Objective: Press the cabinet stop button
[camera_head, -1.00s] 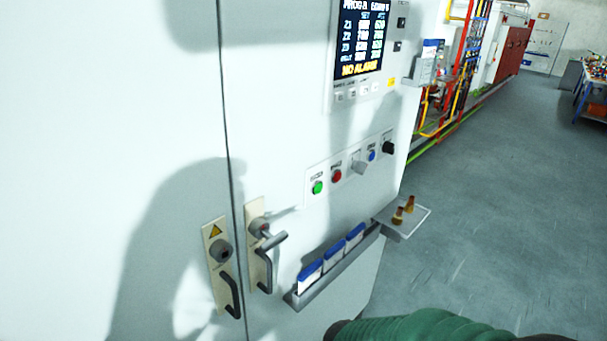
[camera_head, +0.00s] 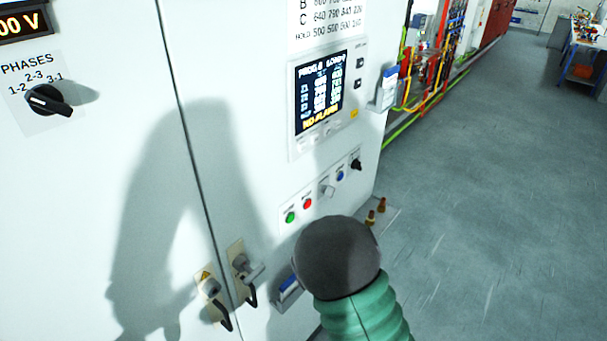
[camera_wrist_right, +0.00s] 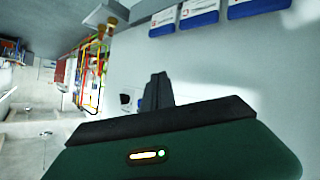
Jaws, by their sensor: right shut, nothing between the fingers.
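The cabinet's button row shows in the head view. It has a green button (camera_head: 291,217), a red button (camera_head: 307,203) beside it, a grey selector (camera_head: 327,189), a blue button (camera_head: 340,176) and a black knob (camera_head: 356,164). The labels are too small to read. My right arm rises in front of the cabinet, below and right of the row; its gripper is hidden there. In the right wrist view my right gripper (camera_wrist_right: 158,88) is shut and empty, its fingers toward the cabinet face. The black knob (camera_wrist_right: 125,99) shows just left of the fingers; the red button is not visible there. My left gripper is out of view.
Door handles (camera_head: 213,287) stick out at lower left. A display (camera_head: 321,95) sits above the buttons. Open floor (camera_head: 480,200) lies to the right.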

